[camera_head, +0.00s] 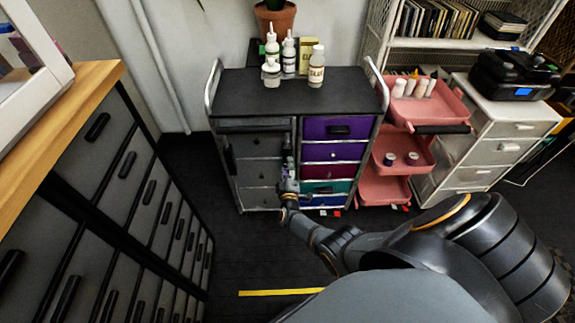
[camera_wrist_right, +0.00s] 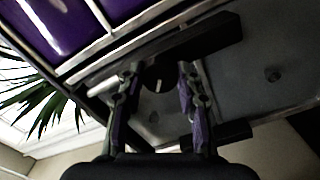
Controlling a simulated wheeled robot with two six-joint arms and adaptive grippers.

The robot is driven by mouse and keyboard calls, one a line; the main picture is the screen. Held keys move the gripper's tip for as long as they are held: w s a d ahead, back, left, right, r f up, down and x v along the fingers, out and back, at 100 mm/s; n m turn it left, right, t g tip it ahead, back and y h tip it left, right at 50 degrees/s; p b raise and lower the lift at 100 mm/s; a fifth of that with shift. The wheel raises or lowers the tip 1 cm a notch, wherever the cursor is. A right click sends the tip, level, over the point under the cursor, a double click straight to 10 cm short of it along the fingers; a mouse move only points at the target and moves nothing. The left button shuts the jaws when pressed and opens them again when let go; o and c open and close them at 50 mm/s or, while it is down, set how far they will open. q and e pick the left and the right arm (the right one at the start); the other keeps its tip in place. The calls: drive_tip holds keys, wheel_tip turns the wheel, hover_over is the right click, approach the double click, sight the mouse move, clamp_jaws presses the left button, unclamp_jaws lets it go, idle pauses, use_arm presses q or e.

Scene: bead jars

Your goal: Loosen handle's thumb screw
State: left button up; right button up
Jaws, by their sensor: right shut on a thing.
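The cart (camera_head: 262,92) has a dark top, a grey left column and coloured drawers on the right. My right gripper (camera_head: 288,172) is at its front, near the seam between the two columns. In the right wrist view my gripper (camera_wrist_right: 158,92) is shut, with a finger on either side of a small round dark knob, which looks like the thumb screw (camera_wrist_right: 157,78). This knob sits at the black handle (camera_wrist_right: 208,45) on the grey front. The exact finger contact is too dark to make out. My left gripper is not in view.
White bottles (camera_head: 317,68) and a plant pot (camera_head: 276,20) stand on or behind the cart. A pink tiered trolley (camera_head: 400,150) is close on the right. A wood-topped drawer cabinet (camera_head: 60,140) lines the left. Dark floor is free between.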

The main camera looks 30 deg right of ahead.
drive_tip(key=shift+n+p, duration=0.45)
drive_tip(key=shift+n, duration=3.25)
drive_tip(key=o, duration=1.2)
drive_tip(key=shift+c, duration=0.2)
